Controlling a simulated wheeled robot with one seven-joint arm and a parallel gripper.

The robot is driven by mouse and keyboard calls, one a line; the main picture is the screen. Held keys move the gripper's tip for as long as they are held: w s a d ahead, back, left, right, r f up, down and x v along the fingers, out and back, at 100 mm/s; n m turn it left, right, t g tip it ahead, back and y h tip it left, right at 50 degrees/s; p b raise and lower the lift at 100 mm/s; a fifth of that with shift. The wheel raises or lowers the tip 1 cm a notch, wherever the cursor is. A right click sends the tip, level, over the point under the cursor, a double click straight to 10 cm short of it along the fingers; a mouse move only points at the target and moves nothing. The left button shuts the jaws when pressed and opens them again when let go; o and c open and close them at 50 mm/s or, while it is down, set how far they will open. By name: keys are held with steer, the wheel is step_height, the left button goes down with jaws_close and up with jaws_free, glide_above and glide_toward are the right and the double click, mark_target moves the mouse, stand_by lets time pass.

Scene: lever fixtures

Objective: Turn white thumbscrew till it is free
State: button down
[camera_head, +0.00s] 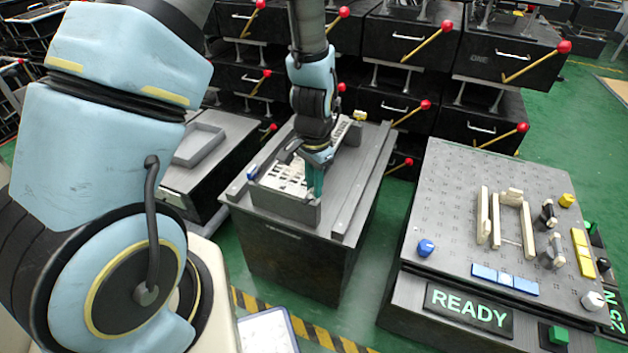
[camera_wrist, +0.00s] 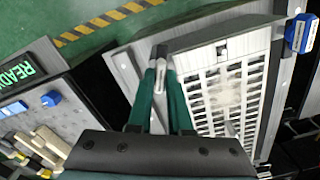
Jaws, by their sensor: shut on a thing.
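My gripper (camera_head: 315,190) is over the front right corner of the white grid panel (camera_head: 284,178) on the middle bench. In the wrist view, the green fingers of my gripper (camera_wrist: 161,78) are shut on a small pale piece, the white thumbscrew (camera_wrist: 160,60), at the panel's corner. The fingers cover most of it, and I cannot tell how far it is unscrewed. The head view hides it behind the fingers. The grid panel also shows in the wrist view (camera_wrist: 232,110), lying in its grey frame. A blue thumbscrew (camera_head: 252,172) stands at the panel's left corner.
A yellow thumbscrew (camera_head: 360,115) stands at the panel's back. The right bench (camera_head: 450,190) carries cream bars, blue and yellow blocks, knobs, and a READY sign (camera_head: 468,308). Black drawer units with red-knobbed levers (camera_head: 424,104) stand behind. A grey tray (camera_head: 198,145) is at left.

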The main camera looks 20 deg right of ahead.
steer(key=shift+n+p, duration=0.8)
steer(key=shift+n, duration=1.5)
steer(key=c, duration=0.8)
jaws_free()
steer(key=shift+c, duration=0.2)
steer(key=shift+r, duration=0.1)
step_height(320, 180, up, 11)
steer(key=shift+p, duration=0.4)
steer(key=w+a+r+n+t+p, duration=0.1)
steer(key=a+r+n+p, duration=0.6)
steer(key=a+r, duration=1.4)
steer(key=a+p, duration=0.4)
steer(key=shift+w+r+n+t, duration=0.3)
